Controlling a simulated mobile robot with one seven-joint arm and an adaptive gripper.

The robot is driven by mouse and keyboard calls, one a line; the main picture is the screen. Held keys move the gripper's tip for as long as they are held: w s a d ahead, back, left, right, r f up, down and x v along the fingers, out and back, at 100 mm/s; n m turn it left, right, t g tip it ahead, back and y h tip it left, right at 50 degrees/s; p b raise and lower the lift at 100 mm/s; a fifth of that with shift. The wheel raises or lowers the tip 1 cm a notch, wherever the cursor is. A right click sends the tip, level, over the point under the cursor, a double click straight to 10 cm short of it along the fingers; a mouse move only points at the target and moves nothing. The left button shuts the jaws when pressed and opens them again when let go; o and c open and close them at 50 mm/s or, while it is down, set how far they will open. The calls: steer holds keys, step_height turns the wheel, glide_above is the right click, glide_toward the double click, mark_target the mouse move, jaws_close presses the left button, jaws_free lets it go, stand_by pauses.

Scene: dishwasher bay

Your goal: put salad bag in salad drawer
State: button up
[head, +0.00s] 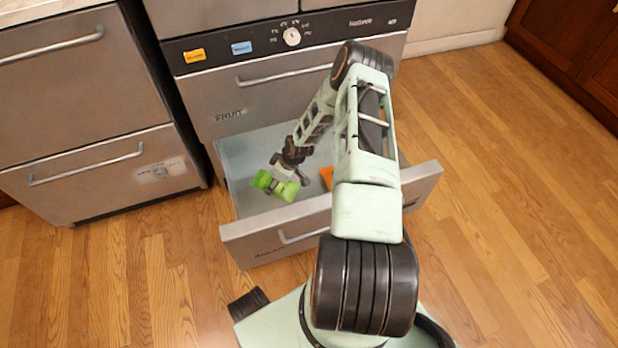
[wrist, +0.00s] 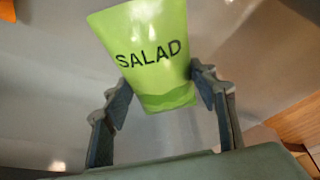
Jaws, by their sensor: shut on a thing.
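The green salad bag (head: 262,181) is in my gripper (head: 279,186), over the open lower drawer (head: 240,205). In the wrist view the bag (wrist: 152,55), printed "SALAD", sits between the two fingers of my gripper (wrist: 165,92), which are shut on its lower sides. The drawer is pulled out below a closed drawer marked "FRUIT". The lettering on the open drawer's front is too small to read surely. I cannot tell whether the bag touches the drawer floor. My arm hides part of the drawer's right side.
An orange thing (head: 327,177) lies in the drawer, partly hidden by my arm. The closed fruit drawer (head: 260,105) stands above. Steel drawer units (head: 90,100) stand at left. Wooden floor is clear at right.

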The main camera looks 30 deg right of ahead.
mark_target(286, 186)
step_height(286, 186, down, 11)
steer(key=b, duration=0.4)
steer(key=shift+r, duration=0.3)
steer(key=shift+s, duration=0.1)
steer(key=o, duration=1.4)
steer(key=shift+o, duration=0.2)
steer(key=p+v, duration=0.4)
steer(key=v, duration=0.8)
steer(key=shift+s+p, duration=0.1)
steer(key=shift+p, duration=0.2)
